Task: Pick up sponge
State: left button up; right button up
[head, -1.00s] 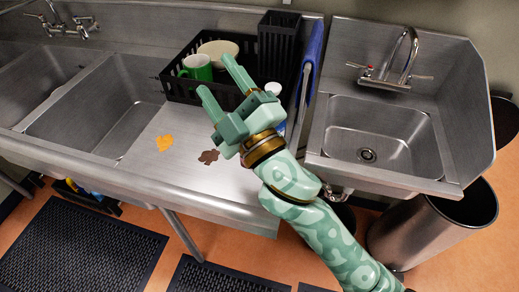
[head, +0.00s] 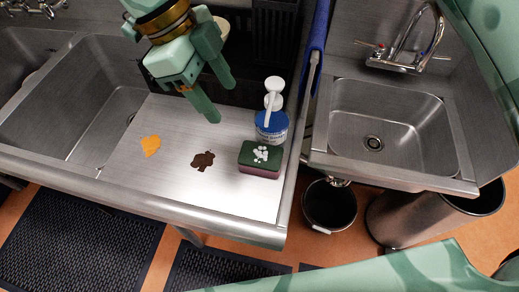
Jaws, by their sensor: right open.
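The sponge (head: 260,159) lies on the steel drainboard near its right edge. It has a green top, a purplish lower part and white foam blobs on top. My right gripper (head: 222,103) reaches in from the top of the head view. Its two fingers are spread and empty, pointing down and right. They are above and left of the sponge, apart from it. My left gripper is not in view.
A blue-and-white pump bottle (head: 271,126) stands just behind the sponge. A brown stain (head: 202,160) and an orange stain (head: 151,146) mark the drainboard (head: 225,190). A black dish rack (head: 262,88) is behind. A blue towel (head: 318,28) hangs at the drainboard's right edge.

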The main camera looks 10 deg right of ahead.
jog(key=b, duration=0.2)
send_over(252, 153)
jog(key=a, duration=0.1)
jog(key=f, duration=1)
jog(key=shift+w, duration=0.4)
jog(key=b+x, duration=0.1)
jog(key=x, duration=0.1)
jog(key=a+x, duration=0.1)
jog(key=x, duration=0.1)
jog(key=shift+d+f+b, duration=0.1)
jog(key=shift+f+b, duration=0.3)
jog(key=shift+f, duration=0.15)
jog(key=shift+d+f, duration=0.1)
jog(key=shift+f, duration=0.1)
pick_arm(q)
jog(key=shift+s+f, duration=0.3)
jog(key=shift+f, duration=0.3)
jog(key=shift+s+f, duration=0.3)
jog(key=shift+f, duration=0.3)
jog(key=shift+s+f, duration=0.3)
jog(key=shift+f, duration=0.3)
pick_arm(e)
jog(key=shift+r, duration=0.1)
jog(key=c, duration=0.6)
